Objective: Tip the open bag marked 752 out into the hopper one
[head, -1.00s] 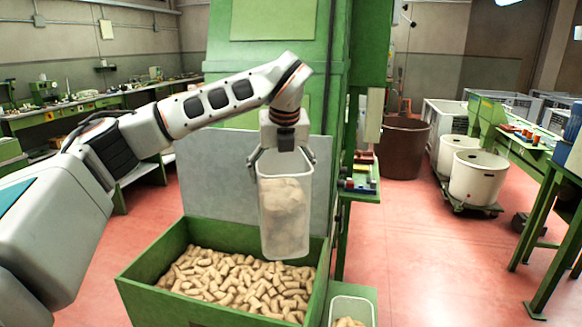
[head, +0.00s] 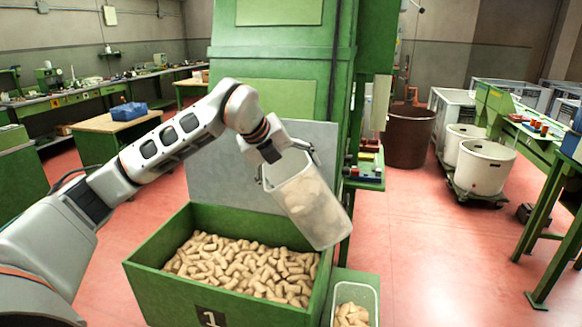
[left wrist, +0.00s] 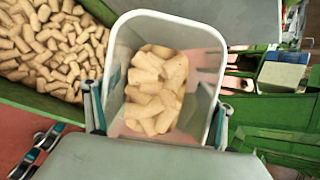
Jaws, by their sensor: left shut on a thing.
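A translucent open-topped bag, stiff like a tub, (head: 312,205) hangs from my left gripper (head: 288,166), tilted with its base to the lower right. Several corks lie inside it, which the left wrist view shows through its open mouth (left wrist: 200,40). The fingers are shut on it at opposite sides near the rim. No 752 mark is legible. The hopper, a green box marked 1 (head: 160,278), stands below and holds many corks. The bag is above its right side, apart from it. My right gripper is not in view.
A second translucent tub (head: 341,292) with corks stands on a green ledge right of the hopper. A grey panel (head: 215,180) and a tall green machine (head: 265,75) stand behind. The red floor to the right is clear up to the white drums (head: 485,172).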

